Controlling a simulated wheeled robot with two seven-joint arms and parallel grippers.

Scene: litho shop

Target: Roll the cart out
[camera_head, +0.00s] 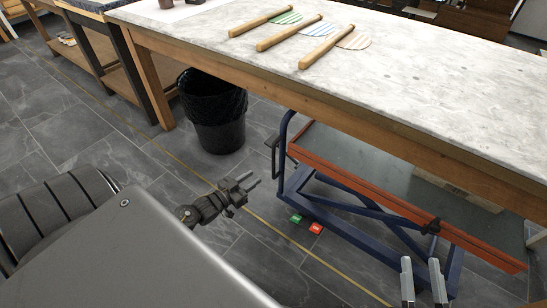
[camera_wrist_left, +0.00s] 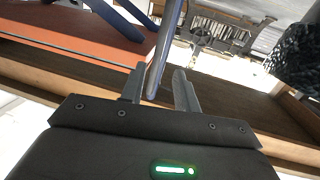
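The cart has a blue frame (camera_head: 345,212) and a grey top edged in orange (camera_head: 385,201); it stands under the marble-topped table, which hides its far part. A blue upright handle bar (camera_head: 283,140) rises at its left end. My left gripper (camera_head: 252,184) is open, left of this bar and apart from it. In the left wrist view, the blue bar (camera_wrist_left: 160,55) lines up between the open fingers (camera_wrist_left: 160,88), beyond or level with their tips; the depth is unclear. My right gripper (camera_head: 423,283) is open and empty in front of the cart's right part.
Green (camera_head: 296,219) and red (camera_head: 316,228) pedals sit low at the cart's front. A black bin (camera_head: 215,110) stands left of the cart. The table (camera_head: 420,80) carries several wooden-handled tools. Tiled floor (camera_head: 130,150) with a yellow line is free in front.

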